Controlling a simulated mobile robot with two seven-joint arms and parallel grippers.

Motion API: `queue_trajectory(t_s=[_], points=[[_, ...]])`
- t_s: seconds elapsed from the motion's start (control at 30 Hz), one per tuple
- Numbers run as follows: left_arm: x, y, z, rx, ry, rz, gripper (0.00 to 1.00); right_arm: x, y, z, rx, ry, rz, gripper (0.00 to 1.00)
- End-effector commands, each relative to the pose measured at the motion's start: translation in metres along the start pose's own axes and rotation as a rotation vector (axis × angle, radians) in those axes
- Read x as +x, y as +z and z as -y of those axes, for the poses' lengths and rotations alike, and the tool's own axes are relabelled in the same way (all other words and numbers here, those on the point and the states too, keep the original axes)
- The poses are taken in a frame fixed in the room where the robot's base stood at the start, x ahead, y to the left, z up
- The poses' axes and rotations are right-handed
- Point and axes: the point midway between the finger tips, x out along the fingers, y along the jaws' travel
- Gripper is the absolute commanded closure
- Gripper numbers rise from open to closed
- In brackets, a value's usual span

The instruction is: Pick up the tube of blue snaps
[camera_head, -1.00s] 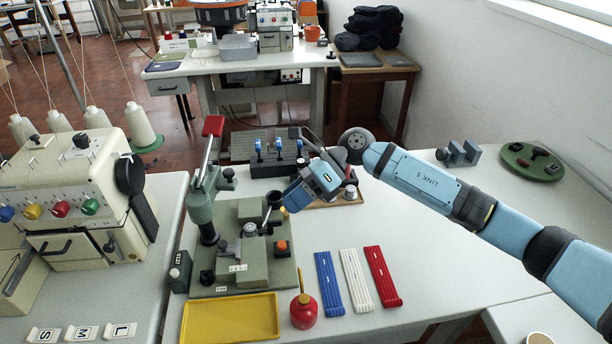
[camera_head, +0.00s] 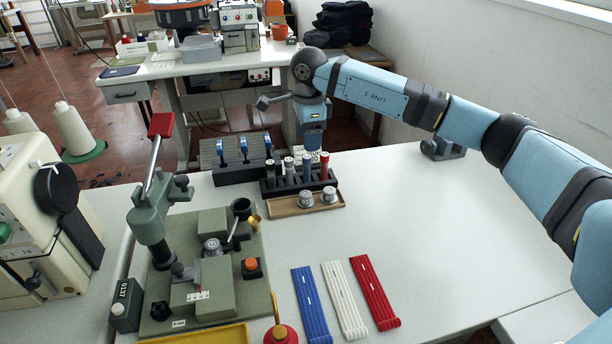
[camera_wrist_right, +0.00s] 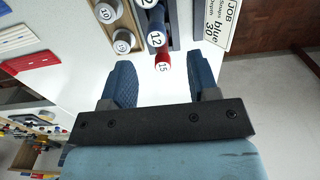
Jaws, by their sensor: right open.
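A dark rack (camera_head: 283,190) holds several upright tubes in the head view. The blue tube (camera_head: 307,168) stands between a white-topped tube and a red tube (camera_head: 324,164). My right gripper (camera_wrist_right: 162,72) is open and empty. Its fingertips lie either side of the red tube's end in the picture; I cannot tell the depth gap. In the head view my right gripper (camera_head: 312,138) hangs over the rack's far side.
A wooden tray (camera_head: 290,210) with two round tins sits before the rack. A job card (camera_wrist_right: 222,20) reading blue stands beside it. Blue-handled levers (camera_head: 243,146) stand left. A green press (camera_head: 160,225) stands front left. The table to the right is clear.

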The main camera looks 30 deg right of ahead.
Motion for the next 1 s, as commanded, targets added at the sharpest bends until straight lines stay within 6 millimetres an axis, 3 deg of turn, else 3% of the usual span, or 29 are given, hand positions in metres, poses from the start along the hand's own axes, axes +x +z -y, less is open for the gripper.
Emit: queue_trajectory(t_s=[0.33,0.6,0.87,1.0], points=[[0.0,-0.002,0.0,-0.003,0.002,-0.013,0.57,0.028,0.002,-0.002,-0.001,0.002,0.002,0.45],[0.003,0.003,-0.001,-0.007,0.007,-0.015,0.57,0.066,0.005,-0.004,0.0,0.002,0.002,0.45],[0.002,-0.001,-0.002,-0.007,0.009,-0.02,0.57,0.069,0.005,-0.004,0.0,0.001,0.002,0.45],[0.002,-0.001,-0.002,-0.007,0.009,-0.02,0.57,0.069,0.005,-0.004,0.0,0.001,0.002,0.78]])
